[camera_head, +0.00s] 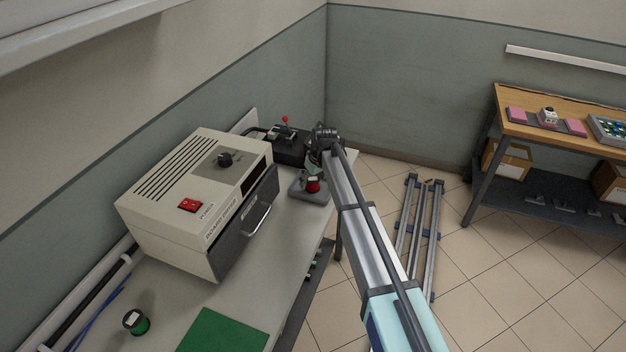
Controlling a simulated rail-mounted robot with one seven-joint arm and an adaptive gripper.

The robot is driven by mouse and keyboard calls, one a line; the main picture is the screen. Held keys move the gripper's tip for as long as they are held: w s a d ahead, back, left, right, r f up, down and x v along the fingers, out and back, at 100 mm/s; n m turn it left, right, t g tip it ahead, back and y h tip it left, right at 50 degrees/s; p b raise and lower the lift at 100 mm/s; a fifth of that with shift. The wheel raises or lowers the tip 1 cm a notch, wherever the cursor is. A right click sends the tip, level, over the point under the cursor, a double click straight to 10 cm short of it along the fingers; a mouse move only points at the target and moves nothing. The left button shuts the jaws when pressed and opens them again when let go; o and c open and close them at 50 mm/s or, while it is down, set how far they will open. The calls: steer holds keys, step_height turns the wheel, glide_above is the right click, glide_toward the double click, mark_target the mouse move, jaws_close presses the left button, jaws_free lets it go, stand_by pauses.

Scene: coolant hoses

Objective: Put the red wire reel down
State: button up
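The red wire reel (313,185) is small in view, at the far end of the grey bench, over or on a grey block-like base (305,196). I cannot tell whether it rests on that base or is held just above it. My gripper (315,172) points down right above the reel. Its fingers are small and partly hidden by my arm, so their opening does not show.
A beige oven-like box (190,190) with a red power switch stands on the bench (170,295), left of my arm. A black device with a red-knobbed lever (285,140) stands behind. A wooden-topped table (510,95) is right.

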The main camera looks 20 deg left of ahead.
steer(key=shift+r, duration=0.15)
steer(key=b+v, duration=0.2)
steer(key=v, duration=1)
steer(key=shift+b, duration=0.35)
steer(key=shift+w, duration=0.1)
